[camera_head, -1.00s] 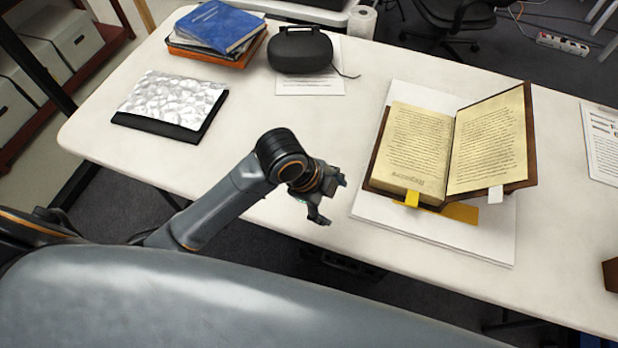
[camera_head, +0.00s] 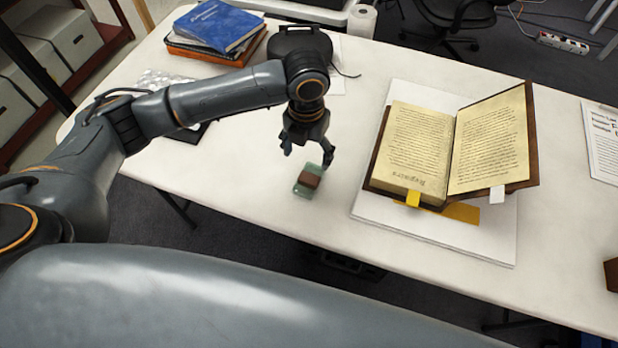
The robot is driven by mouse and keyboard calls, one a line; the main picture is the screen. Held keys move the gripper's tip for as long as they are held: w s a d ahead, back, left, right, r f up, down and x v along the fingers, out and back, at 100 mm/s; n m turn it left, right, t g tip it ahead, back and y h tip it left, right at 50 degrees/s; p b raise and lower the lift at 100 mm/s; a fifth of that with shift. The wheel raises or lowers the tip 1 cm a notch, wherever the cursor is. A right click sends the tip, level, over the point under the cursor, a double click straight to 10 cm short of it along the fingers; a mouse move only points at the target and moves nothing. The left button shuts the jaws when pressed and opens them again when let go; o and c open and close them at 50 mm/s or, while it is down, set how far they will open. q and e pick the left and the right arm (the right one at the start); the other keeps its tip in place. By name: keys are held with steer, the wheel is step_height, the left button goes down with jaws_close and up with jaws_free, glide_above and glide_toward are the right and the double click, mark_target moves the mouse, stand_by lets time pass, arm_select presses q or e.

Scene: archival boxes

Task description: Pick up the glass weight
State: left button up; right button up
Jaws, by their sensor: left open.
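The glass weight (camera_head: 299,190) is a small greenish glass block with a brown piece on top, lying on the white table left of the open book. My left gripper (camera_head: 307,158) points down just behind and above it, with its fingers spread open and nothing between them. The right fingertip appears close to the weight's far edge; I cannot tell whether it touches. My right gripper is not in view.
An open book (camera_head: 420,150) rests on white boards (camera_head: 440,232) to the right. Blue and orange books (camera_head: 215,28), a black case (camera_head: 290,38) and a partly hidden silvery sheet (camera_head: 150,80) lie at the back left. The table's front edge (camera_head: 240,212) is near the weight.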

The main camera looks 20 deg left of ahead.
mark_target(309, 178)
arm_select(q)
steer(key=f, duration=0.8)
steer(key=shift+d+f+p, duration=0.25)
steer(key=shift+f+p, duration=0.1)
steer(key=shift+f, duration=0.05)
steer(key=c, duration=1.5)
steer(key=shift+o, duration=0.2)
steer(key=shift+r, duration=0.1)
